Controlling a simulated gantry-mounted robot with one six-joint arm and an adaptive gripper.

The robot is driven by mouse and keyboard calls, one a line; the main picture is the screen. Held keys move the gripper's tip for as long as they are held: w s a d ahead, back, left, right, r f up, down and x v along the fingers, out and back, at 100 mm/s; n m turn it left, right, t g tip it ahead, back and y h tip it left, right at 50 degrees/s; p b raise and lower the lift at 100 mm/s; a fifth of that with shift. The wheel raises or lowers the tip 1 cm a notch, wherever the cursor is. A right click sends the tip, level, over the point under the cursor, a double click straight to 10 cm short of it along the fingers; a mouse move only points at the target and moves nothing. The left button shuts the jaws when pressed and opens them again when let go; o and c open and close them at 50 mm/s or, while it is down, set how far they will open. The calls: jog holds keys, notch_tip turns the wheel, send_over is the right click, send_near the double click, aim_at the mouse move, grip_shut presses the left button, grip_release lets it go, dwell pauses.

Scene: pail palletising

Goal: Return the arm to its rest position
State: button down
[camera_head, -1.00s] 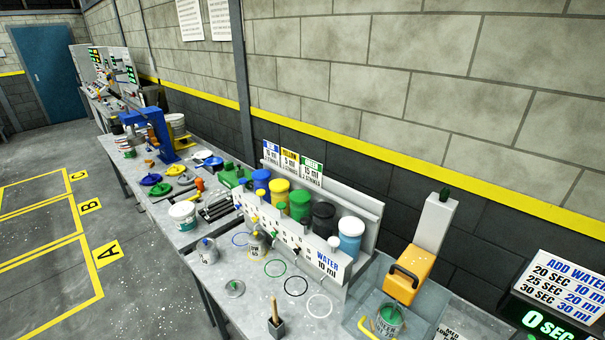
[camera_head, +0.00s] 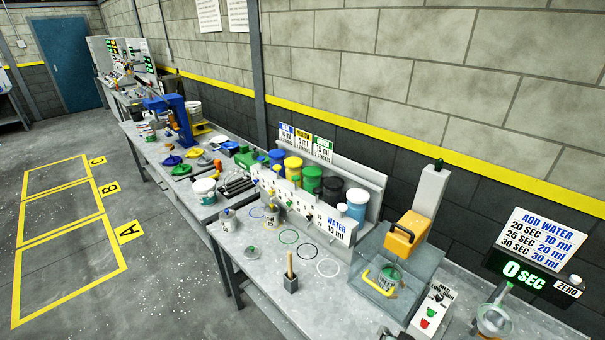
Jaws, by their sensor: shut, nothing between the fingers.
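No part of my arm or my gripper shows clearly in the head view. A small dark shape (camera_head: 392,334) is cut off at the bottom edge, and I cannot tell what it is. The long grey workbench (camera_head: 255,285) runs from the lower right to the far left along the wall.
A button box (camera_head: 430,309), a timer display (camera_head: 527,276) and a metal bowl (camera_head: 493,320) are on the right. Coloured dispensers (camera_head: 293,167) line the middle. Floor bays marked in yellow (camera_head: 68,283) are empty.

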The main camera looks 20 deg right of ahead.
jog(key=s+a+r+n+t+y, duration=0.1)
jog(key=s+a+r+n, duration=0.15)
jog(key=a+r, duration=0.55)
jog(key=s+a+r+n+t+y, duration=0.1)
jog(key=a+r+n, duration=0.3)
jog(key=a, duration=0.9)
jog(key=s+a+r+n+t+y, duration=0.1)
jog(key=s+a+r+n, duration=0.15)
jog(key=a+r, duration=0.55)
notch_tip(320, 180, up, 13)
jog(key=a+p, duration=0.2)
jog(key=p, duration=1.3)
jog(key=shift+w+a, duration=0.15)
jog(key=shift+w, duration=0.05)
